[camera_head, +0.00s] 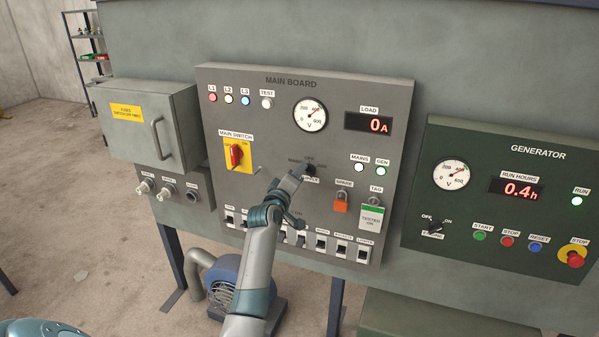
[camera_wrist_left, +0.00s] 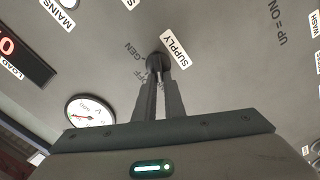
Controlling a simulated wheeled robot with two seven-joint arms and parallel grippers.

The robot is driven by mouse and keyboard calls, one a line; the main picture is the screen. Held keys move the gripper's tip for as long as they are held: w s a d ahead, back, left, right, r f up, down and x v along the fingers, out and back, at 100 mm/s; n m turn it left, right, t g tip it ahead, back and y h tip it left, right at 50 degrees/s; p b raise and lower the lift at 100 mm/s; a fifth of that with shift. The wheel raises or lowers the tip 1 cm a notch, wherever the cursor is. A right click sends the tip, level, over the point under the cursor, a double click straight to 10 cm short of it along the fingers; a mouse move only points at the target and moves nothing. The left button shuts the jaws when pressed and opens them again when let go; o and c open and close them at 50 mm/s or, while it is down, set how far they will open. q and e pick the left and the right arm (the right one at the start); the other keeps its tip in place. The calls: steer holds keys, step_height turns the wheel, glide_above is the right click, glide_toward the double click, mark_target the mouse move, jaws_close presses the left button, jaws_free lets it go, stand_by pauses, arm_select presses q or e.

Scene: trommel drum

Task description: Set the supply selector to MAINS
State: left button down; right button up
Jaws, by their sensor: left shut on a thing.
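The supply selector (camera_head: 311,169) is a small black knob in the middle of the grey main board (camera_head: 355,95). MAINS is printed to its left, OFF above it and GEN to its right. My left gripper (camera_head: 303,175) reaches up to it from below and covers part of it and its SUPPLY label. In the left wrist view, the fingers of my left gripper (camera_wrist_left: 158,82) are shut on the selector (camera_wrist_left: 157,62), beside the SUPPLY label (camera_wrist_left: 174,50). I cannot tell which position its pointer marks. My right gripper is not in view.
A red main switch (camera_head: 237,154) is on the left of the board. A spare orange tag (camera_head: 340,206) hangs right of the selector. The load display (camera_head: 369,124) reads 0 A. The generator panel (camera_head: 465,225) stands at right.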

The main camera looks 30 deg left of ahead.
arm_select(q)
steer(key=c, duration=1.8)
jaws_free()
steer(key=shift+c, duration=0.2)
steer(key=shift+s, duration=0.1)
steer(key=b+v, duration=0.4)
steer(key=v, duration=1.3)
steer(key=shift+d+b, duration=0.15)
steer(key=shift+b, duration=0.15)
